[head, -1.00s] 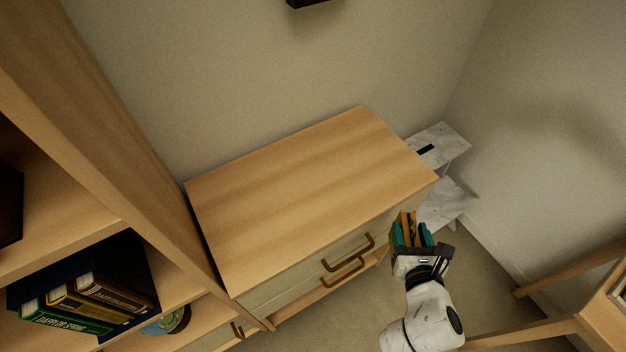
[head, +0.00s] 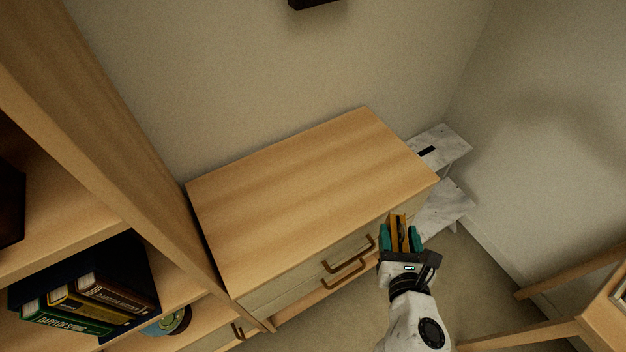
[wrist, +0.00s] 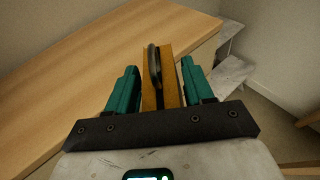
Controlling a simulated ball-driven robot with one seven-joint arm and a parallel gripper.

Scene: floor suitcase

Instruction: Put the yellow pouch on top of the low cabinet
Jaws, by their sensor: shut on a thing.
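The yellow pouch (head: 401,229) is held between the teal fingers of my gripper (head: 401,238). In the wrist view the pouch (wrist: 169,82) stands between the two fingers of my gripper (wrist: 158,88), with a dark loop on its near side. My gripper is shut on it, in front of the right part of the low cabinet's front edge. The low cabinet (head: 300,195) has a bare wooden top and brown drawer handles. Its top also shows in the wrist view (wrist: 95,65), beyond and left of the pouch. The pouch's lower part is hidden by my gripper.
A bookshelf (head: 110,140) with several books (head: 85,300) stands at the left. A marble-look stand (head: 445,150) with a small dark item is right of the cabinet. Wooden furniture (head: 605,310) is at the lower right. The cabinet top is clear.

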